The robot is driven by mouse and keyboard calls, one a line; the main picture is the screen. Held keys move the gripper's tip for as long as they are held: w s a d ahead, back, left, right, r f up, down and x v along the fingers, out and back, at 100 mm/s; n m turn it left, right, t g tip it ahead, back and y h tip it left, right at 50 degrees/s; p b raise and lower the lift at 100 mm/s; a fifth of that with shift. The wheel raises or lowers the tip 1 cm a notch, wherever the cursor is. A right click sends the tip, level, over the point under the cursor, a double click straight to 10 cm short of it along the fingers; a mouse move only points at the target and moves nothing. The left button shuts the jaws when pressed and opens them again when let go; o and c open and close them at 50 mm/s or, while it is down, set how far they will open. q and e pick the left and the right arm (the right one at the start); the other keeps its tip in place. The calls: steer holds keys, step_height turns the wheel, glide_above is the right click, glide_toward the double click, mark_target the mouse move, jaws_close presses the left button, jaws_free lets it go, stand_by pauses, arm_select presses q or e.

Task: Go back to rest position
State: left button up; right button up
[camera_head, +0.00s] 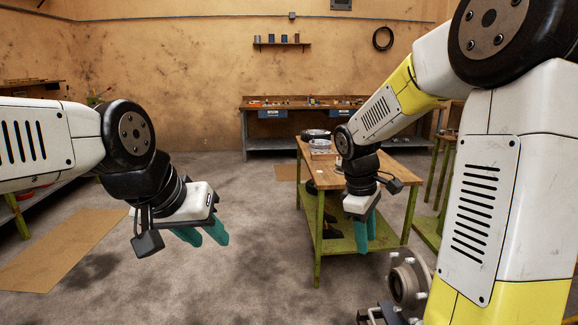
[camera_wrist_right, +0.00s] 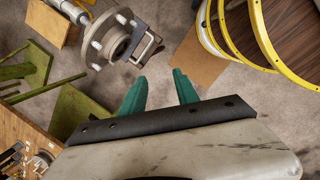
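My left gripper (camera_head: 204,237) hangs over bare floor on the left, pointing down. Its two teal fingers are apart, with nothing between them. My right gripper (camera_head: 365,233) points down in front of the wooden worktable, right of centre. In the right wrist view its teal fingers (camera_wrist_right: 160,82) are spread apart and empty. A metal axle hub with studs (camera_head: 405,284) stands low at the right, partly hidden by my right arm. It also shows in the right wrist view (camera_wrist_right: 117,40), apart from the fingers.
The worktable with green legs (camera_head: 318,215) stands close to my right gripper. Parts lie on its top. A long workbench (camera_head: 270,145) lines the back wall. A brown mat (camera_head: 62,248) lies on the floor at left. The middle floor is clear.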

steer(key=s+a+r+m+t+y, duration=0.4)
steer(key=s+r+m+t, duration=0.2)
steer(key=s+r+m, duration=0.4)
steer(key=shift+s+r, duration=0.3)
steer(key=shift+s, duration=2)
